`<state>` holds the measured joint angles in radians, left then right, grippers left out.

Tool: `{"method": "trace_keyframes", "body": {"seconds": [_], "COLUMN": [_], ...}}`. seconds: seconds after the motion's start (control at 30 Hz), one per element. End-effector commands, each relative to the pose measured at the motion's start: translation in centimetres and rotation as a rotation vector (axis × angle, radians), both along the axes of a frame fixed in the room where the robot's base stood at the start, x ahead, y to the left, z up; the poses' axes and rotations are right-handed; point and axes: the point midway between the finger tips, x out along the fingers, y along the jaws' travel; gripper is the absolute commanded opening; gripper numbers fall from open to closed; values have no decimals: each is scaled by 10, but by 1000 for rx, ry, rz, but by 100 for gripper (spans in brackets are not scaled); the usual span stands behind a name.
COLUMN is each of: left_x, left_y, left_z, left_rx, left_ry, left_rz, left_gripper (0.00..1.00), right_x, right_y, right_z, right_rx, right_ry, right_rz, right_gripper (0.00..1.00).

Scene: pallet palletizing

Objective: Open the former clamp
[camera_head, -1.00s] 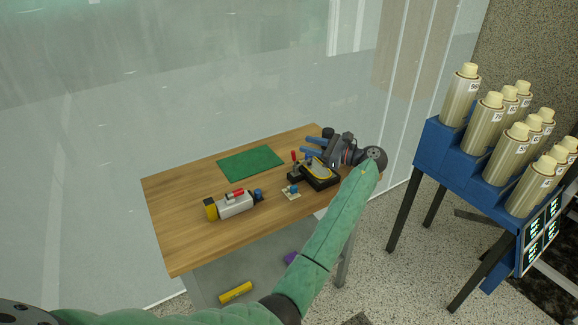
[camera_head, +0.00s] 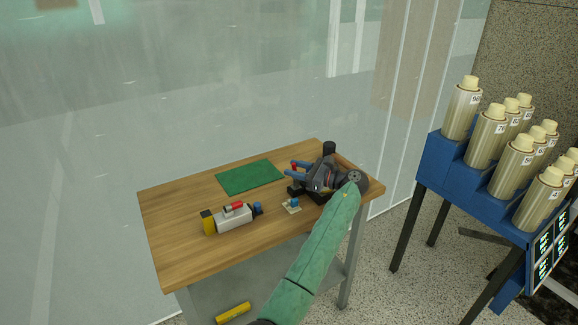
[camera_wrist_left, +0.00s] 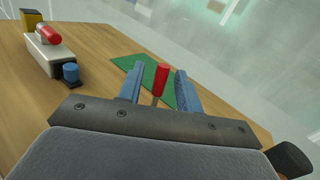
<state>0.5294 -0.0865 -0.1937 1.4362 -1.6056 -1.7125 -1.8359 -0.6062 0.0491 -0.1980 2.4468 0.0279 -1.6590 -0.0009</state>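The former is a dark block (camera_head: 296,192) at the right part of the wooden table, mostly hidden under my left gripper. Its clamp has an upright red handle (camera_head: 294,167), seen also in the left wrist view (camera_wrist_left: 162,78). My left gripper (camera_head: 296,170) has two blue fingers. In the left wrist view its fingers (camera_wrist_left: 160,90) stand apart, one on each side of the red handle, with visible gaps on both sides. It looks open and not closed on the handle. My right gripper is in no view.
A grey-white device (camera_head: 233,218) with a red handle, a yellow end and a blue knob lies on the table (camera_head: 185,250). A green mat (camera_head: 249,177) lies behind. A blue rack (camera_head: 445,165) of cylinders stands right.

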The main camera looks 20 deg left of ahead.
Motion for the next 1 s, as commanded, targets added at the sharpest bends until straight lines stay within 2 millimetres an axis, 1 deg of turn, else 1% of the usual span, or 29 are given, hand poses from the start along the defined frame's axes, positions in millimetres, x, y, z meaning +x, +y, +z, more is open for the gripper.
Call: {"method": "trace_keyframes", "body": {"seconds": [0.03,0.1,0.2,0.33,0.57,0.6,0.73,0.77,1.0], "left_x": [0,1,1,2,2,2,2,2,2], "left_y": [6,13,21,25,25,25,25,25,25], "left_z": [1,1,0,0,0,0,0,0,0], "left_rx": [1,0,0,0,0,0,0,0,-2], "left_ry": [0,1,0,0,0,0,0,0,-3], "left_rz": [1,1,1,0,0,0,0,0,0], "left_gripper": [35,35,35,35,35,27,2,0,0], "right_x": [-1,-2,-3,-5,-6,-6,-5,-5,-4], "right_y": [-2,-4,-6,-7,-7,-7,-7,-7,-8], "right_z": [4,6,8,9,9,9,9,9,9], "right_rx": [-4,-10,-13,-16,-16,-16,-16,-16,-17], "right_ry": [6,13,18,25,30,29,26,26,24], "right_rz": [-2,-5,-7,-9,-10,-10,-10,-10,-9], "right_gripper": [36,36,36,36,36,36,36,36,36]}}
